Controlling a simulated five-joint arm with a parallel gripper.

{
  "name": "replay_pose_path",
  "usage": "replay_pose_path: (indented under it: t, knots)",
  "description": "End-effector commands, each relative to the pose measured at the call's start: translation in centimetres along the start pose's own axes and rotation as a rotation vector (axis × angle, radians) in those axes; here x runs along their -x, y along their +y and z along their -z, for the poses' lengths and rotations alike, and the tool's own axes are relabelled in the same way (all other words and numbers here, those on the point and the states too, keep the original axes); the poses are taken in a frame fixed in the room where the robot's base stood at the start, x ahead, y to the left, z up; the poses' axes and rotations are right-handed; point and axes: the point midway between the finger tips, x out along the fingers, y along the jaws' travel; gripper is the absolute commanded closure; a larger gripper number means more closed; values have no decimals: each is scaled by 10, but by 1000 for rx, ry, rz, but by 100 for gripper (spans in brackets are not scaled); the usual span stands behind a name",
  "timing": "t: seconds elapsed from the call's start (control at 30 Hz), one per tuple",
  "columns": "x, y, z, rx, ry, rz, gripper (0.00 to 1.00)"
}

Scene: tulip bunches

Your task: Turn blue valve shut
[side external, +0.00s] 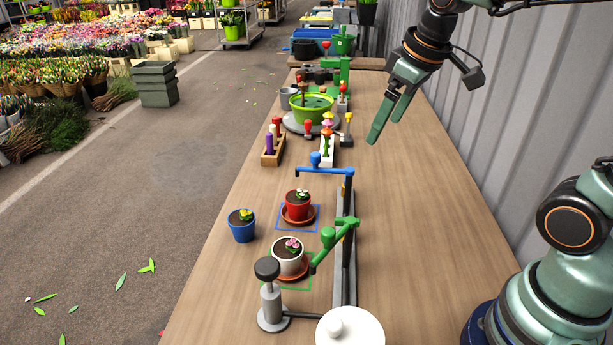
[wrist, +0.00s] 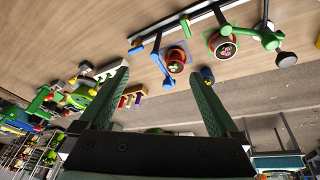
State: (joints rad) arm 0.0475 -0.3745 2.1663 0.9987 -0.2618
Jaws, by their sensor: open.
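The blue valve (side external: 326,170) is a blue horizontal pipe with a small upright blue knob, fixed to a dark post on the table. Its free end reaches left, near a red pot (side external: 297,205) on a saucer inside a blue outline. In the wrist view the blue valve (wrist: 157,52) shows beyond and between my fingertips, beside the red pot (wrist: 176,60). My gripper (side external: 387,128) is open and empty, above the table to the right of and behind the valve, not touching it. Both fingers of my gripper (wrist: 160,76) show in the wrist view.
A green valve (side external: 335,238) stands nearer, by a white pot (side external: 288,256) in a green outline. A blue pot (side external: 242,225) stands left. A grey pump with a black knob (side external: 268,268) stands in front. A white flower stand (side external: 327,150) is behind the blue valve. Table right is clear.

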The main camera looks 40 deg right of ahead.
Motion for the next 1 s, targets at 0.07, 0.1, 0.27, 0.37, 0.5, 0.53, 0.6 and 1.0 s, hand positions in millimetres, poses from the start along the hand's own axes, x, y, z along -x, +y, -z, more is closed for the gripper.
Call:
replay_pose_path:
  t: [0.07,0.1,0.27,0.37,0.5,0.53,0.6,1.0]
  knots:
    - [-8,10,16,57,-45,9,3]
    - [-13,15,23,89,-64,14,3]
    - [-36,34,50,212,-140,43,3]
    - [-55,47,64,288,-185,68,3]
    - [-86,63,78,390,-243,111,3]
    - [-92,66,80,409,-252,119,3]
    - [-106,72,83,451,-273,140,3]
    - [-142,83,84,533,-309,182,3]
